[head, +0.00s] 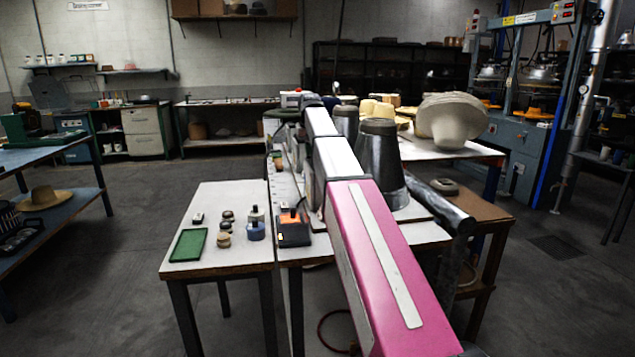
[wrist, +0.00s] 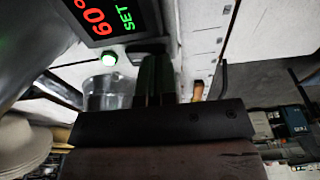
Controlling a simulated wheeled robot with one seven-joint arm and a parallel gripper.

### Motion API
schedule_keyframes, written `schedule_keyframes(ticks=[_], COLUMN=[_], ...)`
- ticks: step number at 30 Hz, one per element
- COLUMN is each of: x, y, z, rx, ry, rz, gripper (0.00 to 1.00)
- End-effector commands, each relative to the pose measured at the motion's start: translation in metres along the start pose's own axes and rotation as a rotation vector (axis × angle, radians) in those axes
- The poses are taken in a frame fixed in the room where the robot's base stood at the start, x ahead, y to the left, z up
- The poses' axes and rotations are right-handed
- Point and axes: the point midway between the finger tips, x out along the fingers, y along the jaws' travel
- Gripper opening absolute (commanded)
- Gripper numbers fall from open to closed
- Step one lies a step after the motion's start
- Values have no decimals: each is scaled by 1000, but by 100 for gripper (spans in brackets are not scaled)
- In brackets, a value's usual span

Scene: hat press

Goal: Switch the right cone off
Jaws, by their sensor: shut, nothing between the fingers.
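Two grey metal cones stand on the table in the head view: a near, larger cone (head: 378,150), partly hidden by my arm, and a smaller one (head: 346,122) behind it. In the wrist view, a dark control panel has a display (wrist: 108,17) with red "60°" and green "SET". Below it is a round button (wrist: 109,58) with a green light. My gripper (wrist: 154,72) is shut and empty, its dark fingertips at the panel's lower edge, right of the button. I cannot tell whether they touch it. In the head view my gripper cannot be made out.
A side table (head: 215,251) holds a green tray (head: 188,245) and small jars. An orange-and-black device (head: 293,231) sits beside my arm. Felt hat shapes (head: 450,118) stand at the right. A metal cup (wrist: 105,93) is close to my fingers in the wrist view.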

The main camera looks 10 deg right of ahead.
Motion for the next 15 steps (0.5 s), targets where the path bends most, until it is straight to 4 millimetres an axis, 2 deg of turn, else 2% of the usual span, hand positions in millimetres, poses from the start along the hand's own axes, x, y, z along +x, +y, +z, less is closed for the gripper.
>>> schedule_keyframes(ticks=[15], x=[3], y=[0], z=[0], rx=[0], ry=[0], rz=[0], gripper=[0])
